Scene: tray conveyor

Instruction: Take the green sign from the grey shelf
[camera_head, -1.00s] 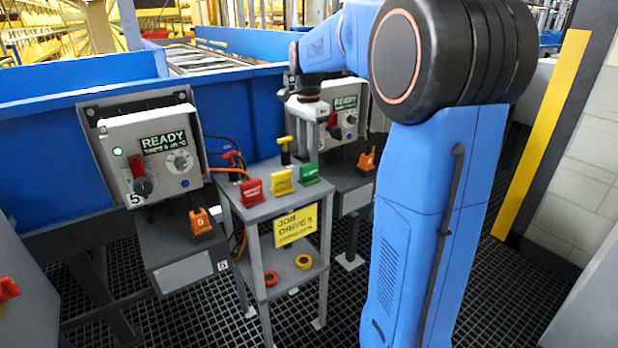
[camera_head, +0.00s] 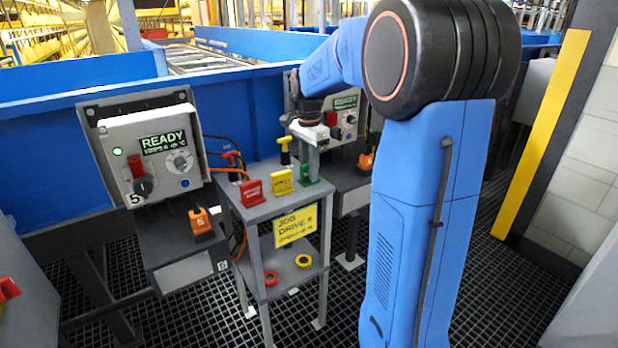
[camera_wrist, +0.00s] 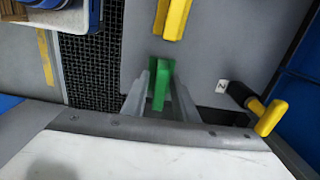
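The green sign (camera_head: 304,174) stands on the grey shelf's top (camera_head: 262,209), at its right end. In the head view my gripper (camera_head: 310,165) has come down over it and hides most of it. In the wrist view the green sign (camera_wrist: 159,88) stands upright between my two fingers (camera_wrist: 161,90), one on each side. The fingers look apart, with no clear grip on the sign. Whether either one touches it cannot be made out.
A yellow sign (camera_head: 282,182) and a red sign (camera_head: 251,192) stand left of the green one. A yellow-handled lever (camera_head: 285,145) rises behind them. Control boxes (camera_head: 150,155) flank the shelf. Tape rings (camera_head: 304,261) lie on its lower level.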

